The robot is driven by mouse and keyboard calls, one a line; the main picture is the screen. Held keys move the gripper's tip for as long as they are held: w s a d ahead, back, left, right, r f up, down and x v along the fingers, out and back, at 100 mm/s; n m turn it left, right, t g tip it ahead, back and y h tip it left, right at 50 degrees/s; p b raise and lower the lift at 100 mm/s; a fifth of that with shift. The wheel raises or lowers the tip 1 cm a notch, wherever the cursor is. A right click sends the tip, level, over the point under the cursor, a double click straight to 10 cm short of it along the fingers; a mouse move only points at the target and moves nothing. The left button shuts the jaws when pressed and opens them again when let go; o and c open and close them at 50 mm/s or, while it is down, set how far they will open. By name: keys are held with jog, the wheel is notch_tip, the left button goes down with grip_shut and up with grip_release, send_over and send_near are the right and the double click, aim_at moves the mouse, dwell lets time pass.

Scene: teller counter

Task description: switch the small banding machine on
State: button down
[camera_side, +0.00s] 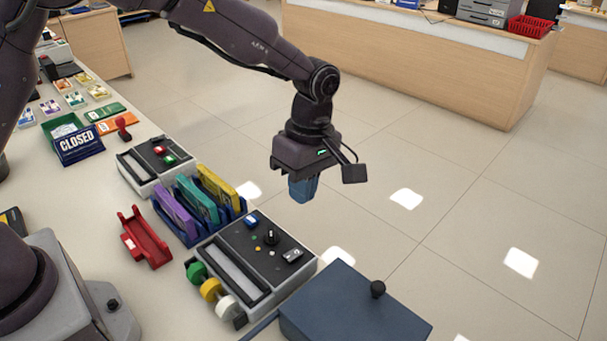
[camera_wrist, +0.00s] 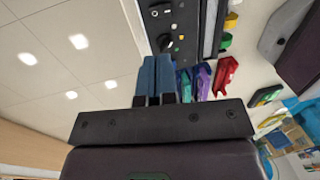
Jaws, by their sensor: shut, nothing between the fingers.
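Two grey machines with black tops stand on the counter.
Between the machines a blue rack (camera_side: 172,228) holds purple, teal and yellow pieces. A red tray (camera_side: 146,238) lies left of it. A dark blue box with a knob (camera_side: 350,305) stands at the front. A CLOSED sign (camera_side: 78,145) and red stamp (camera_side: 123,128) are further back.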

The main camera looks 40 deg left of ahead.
aim_at(288, 257)
notch_tip(288, 257, up, 2)
jog(key=shift+w+r, duration=0.15)
dwell(0.3)
jog(key=shift+s, duration=0.65)
jog(key=f, duration=0.4)
jog(key=s+f, duration=0.1)
jog(key=f, duration=0.4)
jog(key=s+f, duration=0.1)
jog(key=f, duration=0.3)
jog(key=shift+s+f, duration=0.1)
jog(key=shift+f, duration=0.3)
